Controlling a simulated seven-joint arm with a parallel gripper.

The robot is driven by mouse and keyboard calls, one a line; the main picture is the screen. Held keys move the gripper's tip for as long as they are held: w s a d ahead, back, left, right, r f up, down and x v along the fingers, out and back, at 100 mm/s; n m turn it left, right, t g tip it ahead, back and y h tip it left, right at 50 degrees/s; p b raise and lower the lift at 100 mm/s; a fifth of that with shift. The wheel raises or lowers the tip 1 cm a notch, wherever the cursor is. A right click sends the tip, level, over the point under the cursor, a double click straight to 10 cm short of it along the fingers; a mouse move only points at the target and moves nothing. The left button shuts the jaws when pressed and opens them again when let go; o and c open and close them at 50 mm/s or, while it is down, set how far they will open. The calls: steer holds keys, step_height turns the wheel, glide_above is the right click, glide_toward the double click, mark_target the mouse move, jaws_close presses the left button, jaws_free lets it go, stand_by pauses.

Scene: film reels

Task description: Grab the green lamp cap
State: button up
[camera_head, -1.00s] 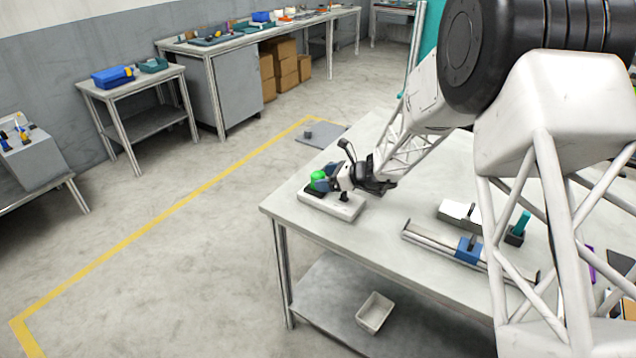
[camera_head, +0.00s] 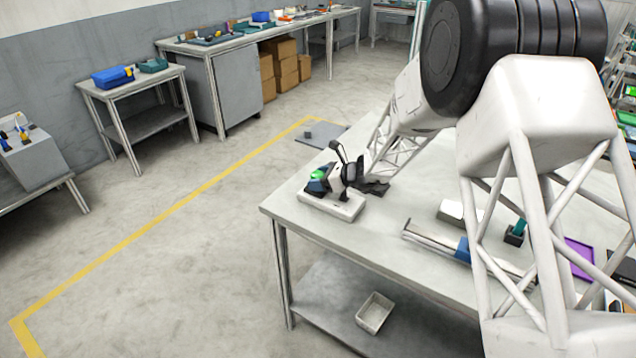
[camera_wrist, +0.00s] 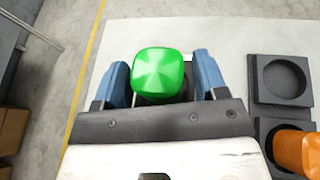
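The green lamp cap (camera_wrist: 160,74) is a glossy, rounded, faceted piece at the centre of the wrist view. In the head view the cap (camera_head: 317,174) shows partly, near the table's left corner. My gripper (camera_wrist: 162,80) is open, with a blue finger on each side of the cap. A narrow gap shows between the cap and the right finger; the left finger is very close to it. In the head view my gripper (camera_head: 325,183) is low at the cap and hides part of it. The cap's lower part and what bears it are mostly hidden.
A black square holder (camera_wrist: 255,85) with an empty round recess lies right of my gripper. An orange cap (camera_wrist: 297,150) is below it in the wrist view. A white block (camera_head: 335,208) lies under my gripper. A rail fixture (camera_head: 430,240) lies farther right on the table (camera_head: 345,252).

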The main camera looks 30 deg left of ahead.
mark_target(319, 174)
steer(key=c, duration=0.7)
steer(key=shift+o, duration=0.2)
steer(key=shift+r, duration=0.1)
steer(key=shift+r, duration=0.75)
step_height(319, 174, up, 2)
steer(key=shift+r, duration=0.1)
steer(key=s+d+r, duration=0.1)
steer(key=s+d, duration=1)
steer(key=shift+s, duration=0.2)
steer(key=shift+d, duration=0.1)
